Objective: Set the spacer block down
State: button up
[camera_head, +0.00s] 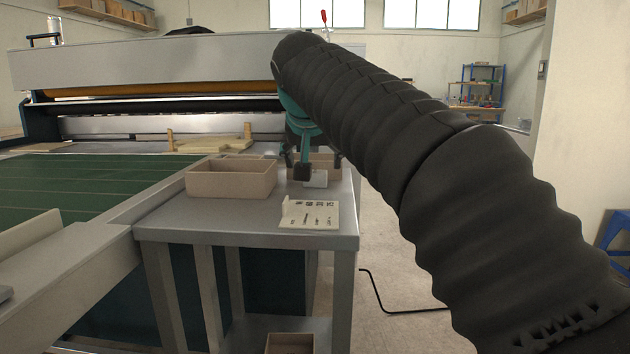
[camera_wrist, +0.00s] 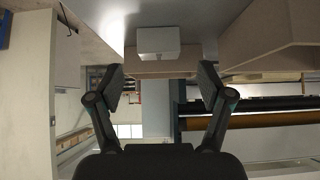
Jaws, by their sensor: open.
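The spacer block looks like a small pale block (camera_head: 316,179) standing on the grey metal side table (camera_head: 240,222). In the wrist view the block (camera_wrist: 158,42) rests on the table top, which shows upside down there. My gripper (camera_head: 320,168) is open and empty. In the wrist view its two fingers (camera_wrist: 162,76) are spread wide, and the block lies beyond the tips, roughly centred between them and apart from both. In the head view a dark finger hides part of the area beside the block.
A tan open box (camera_head: 231,183) stands left of the block; another tan box shows behind the block in the wrist view (camera_wrist: 150,68). A printed sheet (camera_head: 310,214) lies at the front of the table. The machine with its green bed (camera_head: 75,190) is on the left.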

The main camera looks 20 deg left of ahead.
aim_at(315, 172)
jog(key=x, duration=0.5)
jog(key=shift+s+b, duration=0.1)
jog(key=shift+b, duration=0.2)
jog(key=c, duration=1.4)
